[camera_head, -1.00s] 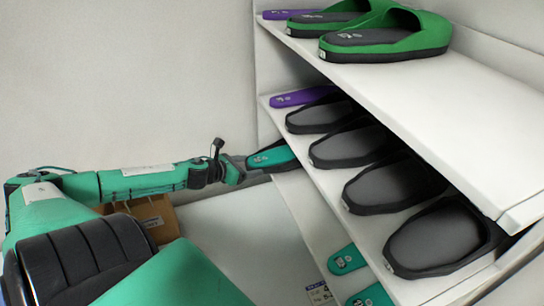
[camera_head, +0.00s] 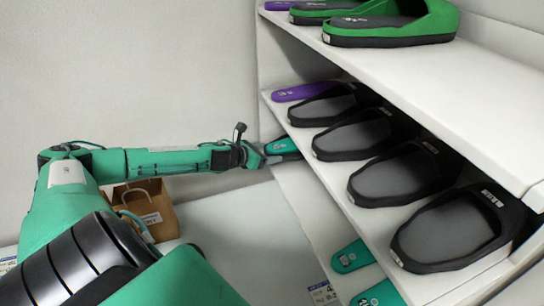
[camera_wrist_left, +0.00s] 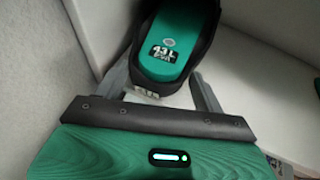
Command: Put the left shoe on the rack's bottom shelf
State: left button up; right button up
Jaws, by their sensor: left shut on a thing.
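The left shoe, black with a teal insole (camera_head: 284,146), is in my left gripper (camera_head: 264,154), beside the left edge of the white rack (camera_head: 455,115). In the left wrist view the shoe (camera_wrist_left: 166,45) sits between the two grey fingers of the left gripper (camera_wrist_left: 160,92), its insole marked "43L" and its near end toward the palm. The bottom shelf (camera_head: 300,205) lies lower, with teal insoles (camera_head: 352,256) on its front part. The shoe's far end is partly hidden by the rack edge in the head view. My right gripper is not in view.
The middle shelf holds several black shoes (camera_head: 352,134) and a purple insole (camera_head: 305,91). Green shoes (camera_head: 395,25) stand on the top shelf. A brown paper bag (camera_head: 150,208) stands on the left. The shelf above limits height over the bottom shelf.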

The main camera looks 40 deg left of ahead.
pick_arm(q)
jog(key=shift+w+d+r+p, duration=0.1)
jog(key=shift+w+d+p, duration=0.05)
jog(key=shift+w+p, duration=0.3)
jog(key=shift+w+d+r+p, duration=0.1)
jog(key=shift+w+p, duration=0.1)
jog(key=shift+w, duration=0.35)
notch_tip(320, 180, down, 3)
jog(key=b, duration=0.2)
jog(key=shift+b, duration=0.3)
jog(key=shift+f+b, duration=0.35)
jog(key=shift+f, duration=0.05)
jog(key=o, duration=1.9)
jog(key=shift+c, duration=0.2)
jog(key=shift+s, duration=0.1)
